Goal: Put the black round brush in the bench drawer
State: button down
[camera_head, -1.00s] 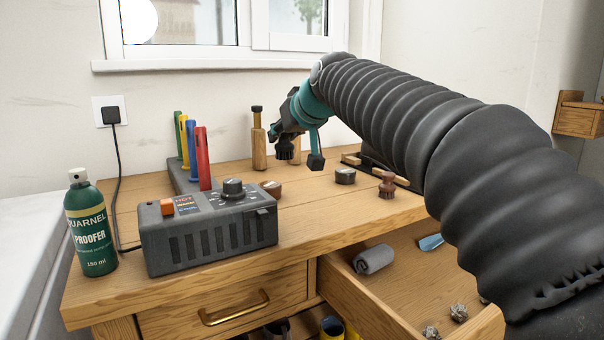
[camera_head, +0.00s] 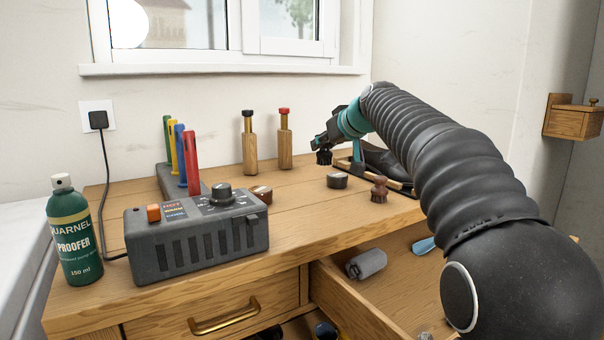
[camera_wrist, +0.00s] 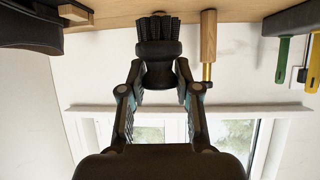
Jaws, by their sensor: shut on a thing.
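The black round brush (camera_head: 324,157) is held above the bench top, bristles down in the head view. In the wrist view the brush (camera_wrist: 158,45) sits between my fingertips, with its bristles pointing away from my palm. My gripper (camera_head: 322,145) is shut on its handle; the gripper also shows in the wrist view (camera_wrist: 160,72). The bench drawer (camera_head: 350,306) is pulled open at the front right, below and nearer than the brush. A grey roll (camera_head: 366,264) and a light-blue item (camera_head: 424,246) lie in it. My arm hides the drawer's right part.
A brown brush (camera_head: 379,192), a dark tin (camera_head: 337,180) and a brown tin (camera_head: 260,194) stand on the bench. A grey control box (camera_head: 196,245) and green spray can (camera_head: 75,235) stand left.

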jog(key=a+f, duration=0.2)
jog(key=a, duration=0.1)
jog(key=a+f, duration=0.1)
jog(key=a, duration=0.1)
jog(key=shift+w+a+f, duration=0.15)
jog(key=shift+w, duration=0.15)
jog(key=shift+f, duration=1.9)
jog(key=shift+f+b, duration=0.25)
jog(key=shift+b, duration=0.2)
jog(key=c, duration=0.8)
grip_release()
jog(key=shift+r, duration=0.1)
